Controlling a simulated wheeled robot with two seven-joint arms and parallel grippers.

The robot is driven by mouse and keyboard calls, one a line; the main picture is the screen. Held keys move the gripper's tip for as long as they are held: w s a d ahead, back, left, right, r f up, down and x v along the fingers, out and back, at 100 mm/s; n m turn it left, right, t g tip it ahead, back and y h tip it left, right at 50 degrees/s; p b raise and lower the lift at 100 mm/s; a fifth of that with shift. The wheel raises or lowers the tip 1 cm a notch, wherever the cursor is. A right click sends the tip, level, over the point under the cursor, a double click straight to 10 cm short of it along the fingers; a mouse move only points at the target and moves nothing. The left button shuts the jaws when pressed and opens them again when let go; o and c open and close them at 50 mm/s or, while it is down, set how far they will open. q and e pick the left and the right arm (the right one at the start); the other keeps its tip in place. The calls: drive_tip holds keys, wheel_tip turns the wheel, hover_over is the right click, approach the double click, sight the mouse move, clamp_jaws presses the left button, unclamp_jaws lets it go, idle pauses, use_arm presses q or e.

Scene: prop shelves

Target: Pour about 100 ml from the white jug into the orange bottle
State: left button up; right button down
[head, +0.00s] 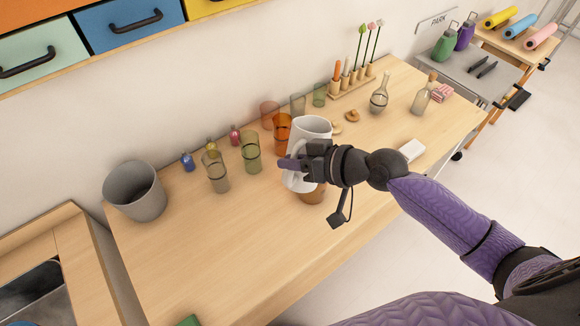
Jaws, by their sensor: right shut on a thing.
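The white jug (313,124) is near the middle of the table. My right gripper (289,164) is shut on it, reaching in from the right and covering part of its side. The jug looks roughly upright, with its top facing the camera; its contents do not show. A brownish-orange see-through vessel (313,195) shows just below the jug and gripper, mostly hidden by them. I cannot tell whether it is the orange bottle or whether it touches the jug. My left gripper is not in view.
A grey bin (135,190) is at the left. A flask (379,95) and a corked bottle (422,97) stand back right. The front left of the table (210,250) is clear.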

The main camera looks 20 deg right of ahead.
drive_tip(key=shift+s+a+f, duration=0.15)
drive_tip(key=shift+s+a, duration=0.05)
drive_tip(key=shift+a, duration=0.05)
drive_tip(key=shift+w+d+f+n+t+h, duration=0.1)
drive_tip(key=shift+w+f+n+t+h, duration=0.15)
drive_tip(key=shift+f+n+t, duration=0.2)
drive_tip(key=shift+f+n+h, duration=0.25)
drive_tip(key=shift+f, duration=0.1)
drive_tip(key=shift+s+a+f+n+t, duration=0.2)
drive_tip(key=shift+s+a+n+t, duration=0.1)
drive_tip(key=shift+s+a, duration=0.1)
drive_tip(key=shift+s+a+f+n+h+p, duration=0.3)
drive_tip(key=shift+s+a+f+n+p, duration=0.1)
drive_tip(key=shift+f, duration=0.25)
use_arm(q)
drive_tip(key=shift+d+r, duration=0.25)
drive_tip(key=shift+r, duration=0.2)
use_arm(e)
drive_tip(key=shift+s+a+t, duration=0.1)
drive_tip(key=shift+t, duration=0.25)
drive_tip(key=shift+f, duration=0.1)
